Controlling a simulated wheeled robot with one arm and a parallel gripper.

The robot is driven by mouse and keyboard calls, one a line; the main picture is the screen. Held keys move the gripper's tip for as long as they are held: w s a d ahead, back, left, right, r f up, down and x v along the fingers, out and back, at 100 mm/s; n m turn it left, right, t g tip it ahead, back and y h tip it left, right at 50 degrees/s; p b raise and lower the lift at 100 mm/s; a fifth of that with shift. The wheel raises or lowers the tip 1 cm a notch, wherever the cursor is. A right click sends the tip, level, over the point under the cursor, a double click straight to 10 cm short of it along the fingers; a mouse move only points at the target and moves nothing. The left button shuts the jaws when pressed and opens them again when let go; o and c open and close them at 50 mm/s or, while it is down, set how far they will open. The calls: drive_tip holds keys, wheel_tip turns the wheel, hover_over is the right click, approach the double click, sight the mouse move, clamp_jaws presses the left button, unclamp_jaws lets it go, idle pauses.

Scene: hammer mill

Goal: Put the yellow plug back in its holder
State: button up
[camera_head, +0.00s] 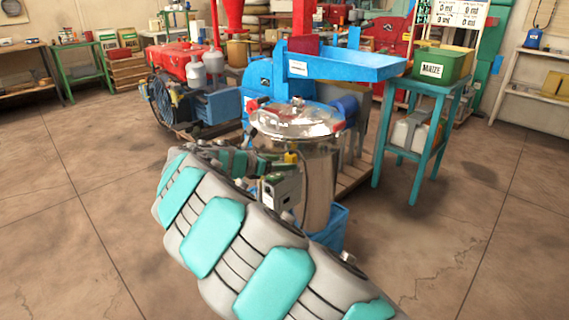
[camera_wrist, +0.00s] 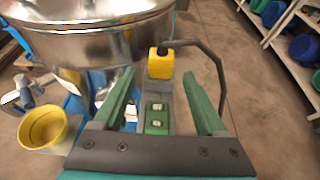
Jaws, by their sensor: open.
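The yellow plug (camera_wrist: 160,64) shows in the wrist view, just ahead of and between my open fingertips, with a black cable curving off to the right. It also shows in the head view (camera_head: 291,157), at the top of a small grey box (camera_head: 281,190) on the side of the shiny metal drum (camera_head: 318,165). My gripper (camera_wrist: 159,76) is open, its green fingers apart on either side of the plug's line. No separate holder can be made out; the plug's lower end is hidden.
The metal drum also fills the upper left of the wrist view (camera_wrist: 90,40). A yellow bucket (camera_wrist: 43,128) stands below left there. A teal table (camera_head: 425,85) with a green maize bin (camera_head: 441,66) stands to the right.

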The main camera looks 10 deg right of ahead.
drive_tip(key=v, duration=0.5)
drive_tip(key=shift+s+a+r, duration=0.15)
drive_tip(key=shift+s+a, duration=0.1)
drive_tip(key=shift+a, duration=0.05)
drive_tip(key=s+d+r+m+g, duration=0.35)
drive_tip(key=s+d+m, duration=0.45)
drive_tip(key=s+d, duration=0.3)
drive_tip(key=s+d+f+m+g+y, duration=0.25)
drive_tip(key=s+d+m, duration=0.4)
drive_tip(key=s, duration=0.45)
drive_tip(key=s+a+f+m+g+y, duration=0.1)
drive_tip(key=s+a+f+m+y, duration=0.1)
drive_tip(key=s, duration=0.7)
drive_tip(key=s+a+f+m+g+y, duration=0.1)
drive_tip(key=s+a+f+m+y, duration=0.2)
drive_tip(key=s, duration=0.6)
drive_tip(key=s+a+f+m+g+y, duration=0.1)
drive_tip(key=s+a+f+m+y, duration=0.2)
drive_tip(key=s, duration=0.6)
wheel_tip(320, 180, down, 2)
drive_tip(key=a+m, duration=0.1)
drive_tip(key=m, duration=0.1)
drive_tip(key=shift+a+m+g, duration=0.3)
drive_tip(key=shift+a+m, duration=0.05)
drive_tip(key=shift+a, duration=0.05)
